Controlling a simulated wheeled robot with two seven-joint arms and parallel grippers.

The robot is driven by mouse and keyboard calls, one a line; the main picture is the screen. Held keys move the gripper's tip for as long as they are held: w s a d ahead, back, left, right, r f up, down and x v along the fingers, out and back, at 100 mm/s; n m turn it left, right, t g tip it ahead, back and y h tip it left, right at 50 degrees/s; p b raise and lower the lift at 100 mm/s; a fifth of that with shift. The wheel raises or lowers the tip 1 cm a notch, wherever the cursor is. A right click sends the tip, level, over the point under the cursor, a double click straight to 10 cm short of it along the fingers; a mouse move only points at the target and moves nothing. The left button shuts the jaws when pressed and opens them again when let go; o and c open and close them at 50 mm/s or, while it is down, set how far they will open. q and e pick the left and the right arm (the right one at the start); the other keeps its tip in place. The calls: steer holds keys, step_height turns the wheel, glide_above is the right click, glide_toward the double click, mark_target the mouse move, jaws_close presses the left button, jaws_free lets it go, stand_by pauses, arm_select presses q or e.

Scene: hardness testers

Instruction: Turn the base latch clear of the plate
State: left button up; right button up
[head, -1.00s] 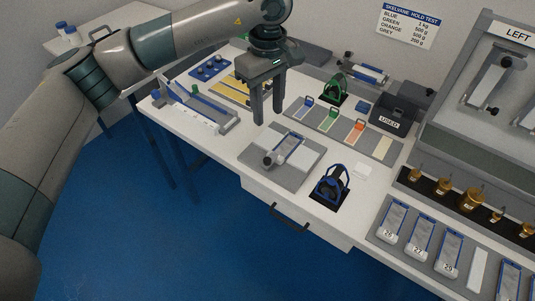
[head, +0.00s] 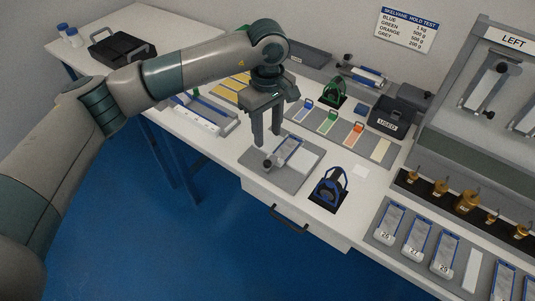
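A grey base (head: 297,177) lies on the bench, with a blue-edged plate (head: 289,148) set on it at a slant. A small grey knob-like latch (head: 271,161) sits at the plate's near-left end. Whether it overlaps the plate is too small to tell. My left gripper (head: 268,141) points down just above the latch and the base's left part. Its two fingers are apart with nothing visible between them. My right gripper is not in view.
A blue clamp (head: 330,187) stands right of the base. Behind it are a mat of coloured strips (head: 331,127), a green clamp (head: 334,93) and a dark box marked USED (head: 388,115). Brass weights (head: 467,200) and numbered plates (head: 418,238) line the right. A blue-edged tray (head: 205,115) lies left.

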mark_target(267, 162)
arm_select(q)
step_height(267, 162, down, 10)
steer(key=p, duration=0.3)
steer(key=shift+r, duration=0.15)
steer(key=shift+f, duration=0.7)
jaws_close()
